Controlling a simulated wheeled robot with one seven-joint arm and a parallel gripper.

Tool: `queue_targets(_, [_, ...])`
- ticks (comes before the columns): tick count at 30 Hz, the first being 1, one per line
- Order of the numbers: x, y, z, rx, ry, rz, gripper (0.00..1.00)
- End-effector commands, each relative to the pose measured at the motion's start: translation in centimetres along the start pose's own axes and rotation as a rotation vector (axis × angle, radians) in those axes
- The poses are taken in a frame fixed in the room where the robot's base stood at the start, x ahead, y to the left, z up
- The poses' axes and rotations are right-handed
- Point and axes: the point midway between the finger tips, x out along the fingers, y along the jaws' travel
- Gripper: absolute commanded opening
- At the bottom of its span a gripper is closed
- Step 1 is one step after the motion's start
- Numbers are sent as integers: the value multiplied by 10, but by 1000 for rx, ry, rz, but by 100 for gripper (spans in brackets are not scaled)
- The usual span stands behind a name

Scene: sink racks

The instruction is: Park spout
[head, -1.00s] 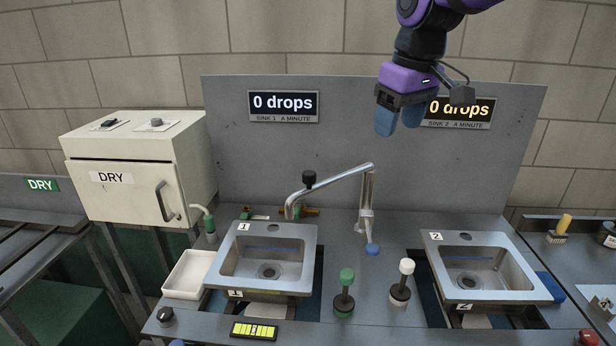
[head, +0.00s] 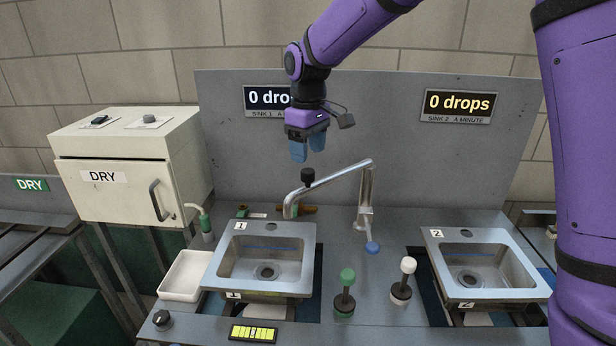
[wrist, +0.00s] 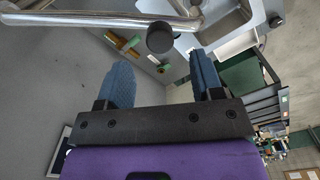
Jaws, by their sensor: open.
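In the wrist view the knob (wrist: 160,37) lies ahead of and between the two blue fingertips (wrist: 161,72), with the spout pipe (wrist: 80,19) beyond.
Sink 1 (head: 227,258) is at left and sink 2 (head: 530,283) at right. A green-topped knob (head: 346,277) and a white-topped knob (head: 407,266) stand between them. A grey back panel (head: 370,110) rises behind. A white tray (head: 181,290) and the DRY cabinet (head: 110,205) are at left.

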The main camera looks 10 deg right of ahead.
Motion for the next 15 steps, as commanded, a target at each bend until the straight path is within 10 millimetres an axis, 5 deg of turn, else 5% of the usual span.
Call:
queue_targets(9, [54, 0, 1, 0, -2, 0, 61])
queue_targets(15, [70, 0, 0, 0, 0, 1, 61])
